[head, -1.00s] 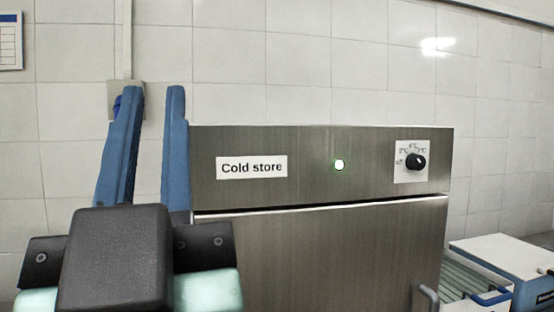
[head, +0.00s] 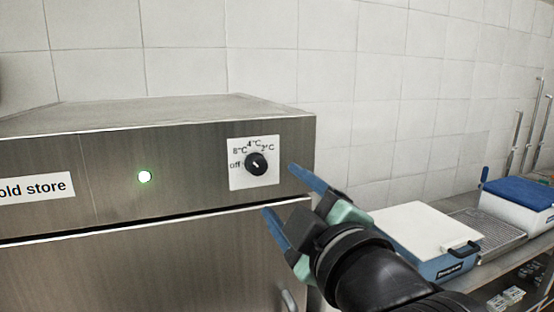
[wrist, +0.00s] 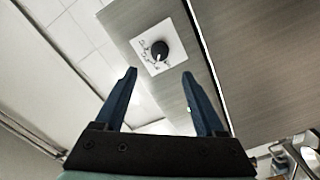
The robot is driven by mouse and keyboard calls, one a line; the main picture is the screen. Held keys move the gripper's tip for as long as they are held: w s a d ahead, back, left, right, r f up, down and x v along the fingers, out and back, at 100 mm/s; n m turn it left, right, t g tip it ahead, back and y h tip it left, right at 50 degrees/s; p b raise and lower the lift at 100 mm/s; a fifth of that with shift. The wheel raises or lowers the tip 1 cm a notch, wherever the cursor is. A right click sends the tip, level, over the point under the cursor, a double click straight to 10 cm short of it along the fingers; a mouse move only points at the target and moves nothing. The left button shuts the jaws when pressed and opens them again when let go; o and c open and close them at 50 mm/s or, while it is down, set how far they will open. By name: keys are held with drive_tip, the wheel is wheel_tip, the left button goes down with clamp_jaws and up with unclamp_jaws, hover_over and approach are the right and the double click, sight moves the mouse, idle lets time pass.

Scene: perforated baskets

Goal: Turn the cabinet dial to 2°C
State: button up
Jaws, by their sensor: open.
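The black round dial (head: 256,164) sits on a white plate (head: 237,181) at the upper right of the steel cabinet front (head: 200,180). The plate reads off, 8°C, 4°C and 2°C from left round to upper right. The dial has a short pale mark, too small to tell surely which label it points at. My gripper (head: 279,189) is open and empty, just right of and below the dial in the head view. In the wrist view the dial (wrist: 160,50) lies ahead, just beyond and between the two blue fingertips (wrist: 159,73), apart from them.
The cabinet door is below, with a handle (head: 288,300). A white-lidded blue box (head: 425,228), a wire rack (head: 487,229) and a blue-lidded box (head: 522,195) stand on the right-hand bench.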

sight(259, 167)
drive_tip(key=p+x, duration=0.4)
drive_tip(key=x, duration=0.6)
drive_tip(key=shift+a+r, duration=0.1)
drive_tip(key=shift+w, duration=0.3)
clamp_jaws()
